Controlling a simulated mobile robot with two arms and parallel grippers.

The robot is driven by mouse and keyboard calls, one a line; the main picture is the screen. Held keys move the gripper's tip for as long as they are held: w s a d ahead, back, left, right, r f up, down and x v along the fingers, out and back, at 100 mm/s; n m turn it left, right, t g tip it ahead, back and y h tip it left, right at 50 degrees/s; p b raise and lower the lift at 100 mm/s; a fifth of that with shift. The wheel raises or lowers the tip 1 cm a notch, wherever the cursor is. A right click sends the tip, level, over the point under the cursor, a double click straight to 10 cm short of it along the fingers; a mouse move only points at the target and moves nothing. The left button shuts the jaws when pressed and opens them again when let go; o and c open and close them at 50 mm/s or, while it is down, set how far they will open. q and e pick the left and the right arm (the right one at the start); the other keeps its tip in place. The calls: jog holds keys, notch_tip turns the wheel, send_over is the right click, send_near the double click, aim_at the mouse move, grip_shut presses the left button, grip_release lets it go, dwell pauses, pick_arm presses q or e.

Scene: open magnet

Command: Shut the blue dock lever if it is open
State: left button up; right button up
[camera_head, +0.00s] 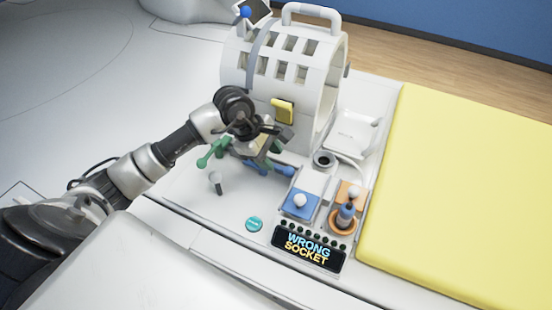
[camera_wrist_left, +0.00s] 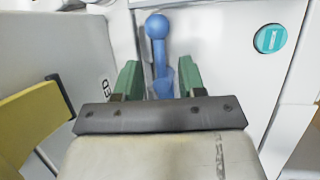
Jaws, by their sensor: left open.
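The blue dock lever (camera_head: 284,170) shows in the head view just below and right of my left gripper (camera_head: 262,160), which partly hides it. In the left wrist view, the blue lever (camera_wrist_left: 157,55) has a round ball end and runs down between the two green fingers of my left gripper (camera_wrist_left: 160,80). The fingers are apart, one on each side of the lever, with a visible gap on the left. Whether either finger touches it I cannot tell. The lever's lower end is partly hidden behind the gripper body. My right gripper is not in view.
A white slotted cage (camera_head: 320,85) with a yellow handle (camera_head: 283,111) stands behind. A display (camera_head: 308,249) reads "WRONG SOCKET". A yellow pad (camera_head: 460,190) lies right.

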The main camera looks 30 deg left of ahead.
aim_at(278, 167)
pick_arm(q)
jog(key=shift+x, duration=1.2)
jog(key=shift+w+d+f, duration=0.1)
jog(key=shift+d+f, duration=0.1)
jog(key=shift+f, duration=0.25)
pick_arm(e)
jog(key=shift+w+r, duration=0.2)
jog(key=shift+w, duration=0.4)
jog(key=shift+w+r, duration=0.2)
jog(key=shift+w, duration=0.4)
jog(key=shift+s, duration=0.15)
pick_arm(q)
grip_shut()
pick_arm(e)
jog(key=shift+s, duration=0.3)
